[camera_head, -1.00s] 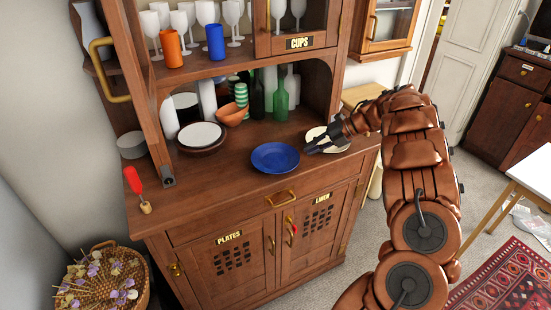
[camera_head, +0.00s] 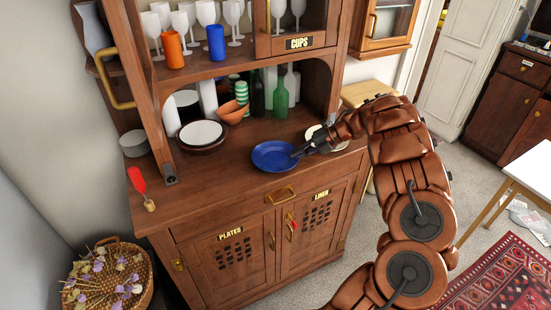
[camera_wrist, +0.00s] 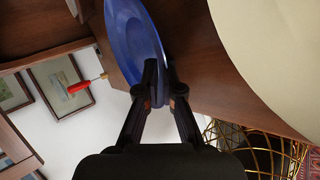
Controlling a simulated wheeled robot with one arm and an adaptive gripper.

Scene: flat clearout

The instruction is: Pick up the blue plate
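The blue plate (camera_head: 275,156) lies flat on the cabinet's wooden counter. My gripper (camera_head: 300,153) is at its right rim in the head view, reaching in from the right. In the wrist view the plate (camera_wrist: 135,38) shows from a steep angle. Its near rim is between my two fingertips (camera_wrist: 161,85), which are close together. I cannot tell whether the fingers press on the rim or stand slightly apart from it. No gap between plate and counter shows.
A cream plate (camera_head: 316,136) lies just right, partly hidden by my gripper. Behind are a stacked white plate (camera_head: 202,132), an orange bowl (camera_head: 232,112) and a green bottle (camera_head: 280,98).

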